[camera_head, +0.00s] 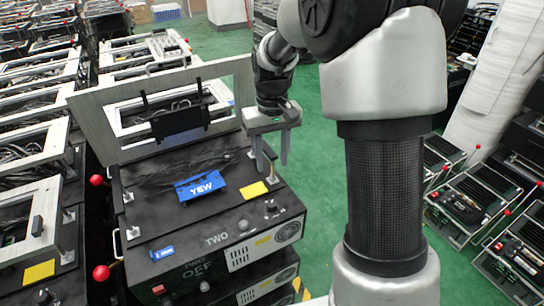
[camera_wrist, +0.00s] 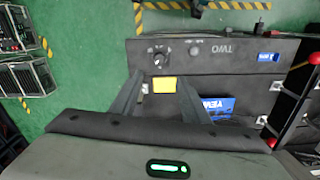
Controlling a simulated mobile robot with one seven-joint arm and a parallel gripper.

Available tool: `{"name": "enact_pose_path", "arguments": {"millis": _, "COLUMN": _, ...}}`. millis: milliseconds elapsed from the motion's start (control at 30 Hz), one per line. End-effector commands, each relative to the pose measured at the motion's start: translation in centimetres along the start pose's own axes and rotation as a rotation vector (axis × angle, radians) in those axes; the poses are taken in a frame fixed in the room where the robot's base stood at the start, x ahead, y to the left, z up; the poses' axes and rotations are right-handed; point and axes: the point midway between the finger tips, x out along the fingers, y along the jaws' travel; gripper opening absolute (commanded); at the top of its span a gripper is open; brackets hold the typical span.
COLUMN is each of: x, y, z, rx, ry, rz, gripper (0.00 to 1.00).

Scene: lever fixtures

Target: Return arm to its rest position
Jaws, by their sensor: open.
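My gripper (camera_head: 271,150) hangs from my arm over the right edge of a black equipment box (camera_head: 215,222), fingers pointing down. The fingers are apart with nothing between them. In the wrist view my gripper (camera_wrist: 157,82) shows both fingers spread, with a yellow label (camera_wrist: 165,85) on the box seen beyond the gap. I cannot tell exactly how far the fingertips are from the box top. My arm column covers the right middle of the head view.
The box carries a blue YEW tag (camera_head: 200,186), knobs and an upright grey frame (camera_head: 165,105). Red-tipped levers (camera_head: 101,272) stick out at its left. Similar units crowd the left; others (camera_head: 515,255) stand at right. Green floor (camera_head: 320,170) lies open between.

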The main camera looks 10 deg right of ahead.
Motion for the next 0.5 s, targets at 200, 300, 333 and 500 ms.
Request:
{"name": "enact_pose_path", "arguments": {"millis": 200, "x": 0.0, "y": 0.0, "z": 0.0, "rx": 0.0, "ry": 0.0, "rz": 0.0, "gripper": 0.42}}
{"name": "enact_pose_path", "arguments": {"millis": 300, "x": 0.0, "y": 0.0, "z": 0.0, "rx": 0.0, "ry": 0.0, "rz": 0.0, "gripper": 0.42}}
{"name": "enact_pose_path", "arguments": {"millis": 333, "x": 0.0, "y": 0.0, "z": 0.0, "rx": 0.0, "ry": 0.0, "rz": 0.0, "gripper": 0.42}}
{"name": "enact_pose_path", "arguments": {"millis": 500, "x": -3.6, "y": -0.1, "z": 1.2, "rx": 0.005, "ry": 0.039, "rz": 0.005, "gripper": 0.42}}
